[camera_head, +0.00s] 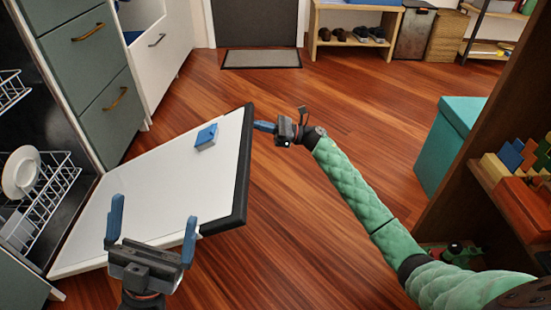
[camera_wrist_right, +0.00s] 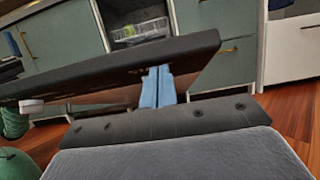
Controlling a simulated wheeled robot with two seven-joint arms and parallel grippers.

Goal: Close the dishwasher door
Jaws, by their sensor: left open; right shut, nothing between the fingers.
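The dishwasher door (camera_head: 160,190) hangs open in the head view, its white inner panel facing up and its dark outer edge (camera_head: 241,165) to the right. A blue block-like part (camera_head: 206,136) sits on the panel. My left gripper (camera_head: 153,215) is open and empty over the near part of the door; contact cannot be told. My right gripper (camera_head: 268,127) is shut and empty, just right of the door's dark edge. In the right wrist view its blue fingers (camera_wrist_right: 158,88) are at the dark door slab (camera_wrist_right: 110,72), which hides their tips. Touching cannot be told.
The dishwasher's lower rack (camera_head: 50,190) holds white dishes (camera_head: 21,172). Green drawers (camera_head: 95,60) stand behind the door. A teal box (camera_head: 450,140) and a wooden shelf (camera_head: 490,200) stand at right. Wooden floor (camera_head: 330,100) is clear beyond my right gripper.

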